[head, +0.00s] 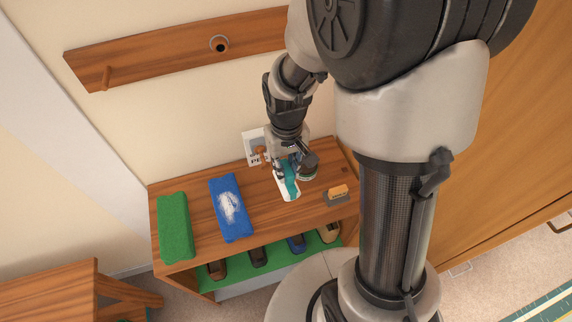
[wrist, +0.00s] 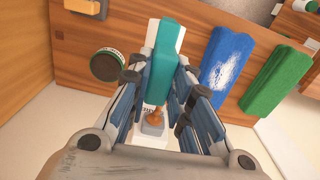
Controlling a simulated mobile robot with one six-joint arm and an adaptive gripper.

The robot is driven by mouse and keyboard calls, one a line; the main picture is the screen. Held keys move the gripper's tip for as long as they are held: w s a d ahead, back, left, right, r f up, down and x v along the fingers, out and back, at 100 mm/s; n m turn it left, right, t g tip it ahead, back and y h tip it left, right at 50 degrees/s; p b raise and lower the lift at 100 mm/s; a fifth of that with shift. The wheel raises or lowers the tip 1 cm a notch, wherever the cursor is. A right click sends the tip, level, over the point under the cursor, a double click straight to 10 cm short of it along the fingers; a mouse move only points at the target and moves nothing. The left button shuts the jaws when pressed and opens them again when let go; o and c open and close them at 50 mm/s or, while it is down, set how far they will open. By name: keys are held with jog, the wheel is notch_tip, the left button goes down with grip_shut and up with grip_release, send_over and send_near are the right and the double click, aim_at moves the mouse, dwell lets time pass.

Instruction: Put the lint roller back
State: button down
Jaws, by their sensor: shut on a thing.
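My gripper (wrist: 160,92) is shut on a teal piece (wrist: 161,60), which looks like the lint roller's handle. The teal piece also shows in the head view (head: 291,180), low over the bench top near its back. A white elongated shape (head: 291,195) lies beside and under the teal piece. I cannot tell whether it is part of the roller or a separate thing on the bench. A white sign (head: 251,147) with partly hidden lettering is on the wall behind the gripper, with an orange-brown peg (head: 262,151) in front of it. The peg shows below the teal piece in the wrist view (wrist: 156,115).
The wooden bench (head: 200,190) holds a green pad (head: 174,228), a blue pad (head: 231,205) with a white patch, a round dark tin (wrist: 106,65) close to the gripper and a wood-backed brush (head: 338,192). Shoes stand on the lower shelf. A peg rail (head: 160,52) hangs above.

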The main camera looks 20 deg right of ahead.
jog(key=shift+f, duration=0.2)
notch_tip(320, 180, down, 13)
jog(key=b, duration=1)
dwell(0.6)
jog(key=shift+f+b, duration=0.35)
dwell(0.7)
jog(key=c, duration=1.4)
grip_release()
jog(key=shift+o, duration=0.2)
